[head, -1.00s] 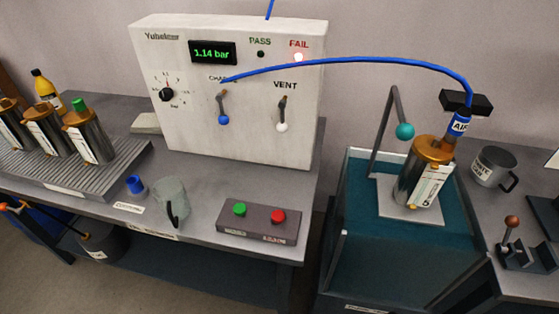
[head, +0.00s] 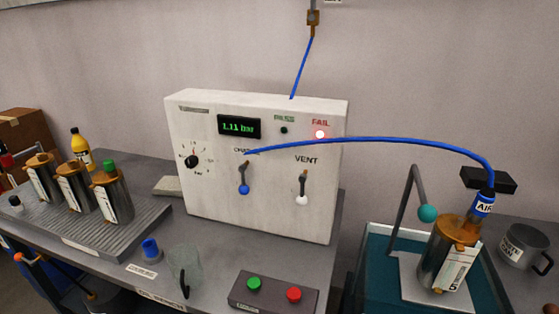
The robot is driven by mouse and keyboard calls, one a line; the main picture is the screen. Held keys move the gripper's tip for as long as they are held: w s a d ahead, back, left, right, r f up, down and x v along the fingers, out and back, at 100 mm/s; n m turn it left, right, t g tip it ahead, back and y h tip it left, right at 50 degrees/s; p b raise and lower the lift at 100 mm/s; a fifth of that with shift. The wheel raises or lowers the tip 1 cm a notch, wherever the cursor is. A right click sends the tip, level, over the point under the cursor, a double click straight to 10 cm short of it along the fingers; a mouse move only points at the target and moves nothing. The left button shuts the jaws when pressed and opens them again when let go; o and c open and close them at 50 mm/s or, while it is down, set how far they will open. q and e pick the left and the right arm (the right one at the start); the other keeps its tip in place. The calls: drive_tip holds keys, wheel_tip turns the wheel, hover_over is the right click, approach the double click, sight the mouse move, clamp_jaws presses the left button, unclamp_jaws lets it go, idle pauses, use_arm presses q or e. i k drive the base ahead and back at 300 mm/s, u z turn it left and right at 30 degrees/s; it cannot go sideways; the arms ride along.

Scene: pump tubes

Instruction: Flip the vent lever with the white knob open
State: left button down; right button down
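The vent lever (head: 303,186) is on the front of the white test box (head: 230,212), under the word VENT. It hangs down, with its white knob (head: 302,201) at the lower end. A similar charge lever (head: 243,176) with a blue knob (head: 244,190) hangs down to its left. The green display (head: 239,127) reads about 1.1 bar, with the last digit blurred. The red FAIL lamp (head: 320,134) is lit and the PASS lamp (head: 284,130) is dark. Neither of my grippers is in the head view.
A blue hose (head: 375,141) arcs from the box to a metal cylinder (head: 442,250) over a teal tank. A button box (head: 270,292) and a clear jug (head: 185,267) stand before the test box. Metal canisters (head: 112,200) stand on a ribbed tray at left.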

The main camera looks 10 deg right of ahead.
sight(302, 200)
drive_tip(key=k, duration=1.25)
drive_tip(key=z, duration=0.15)
drive_tip(key=i, duration=0.85)
drive_tip(key=z, duration=0.1)
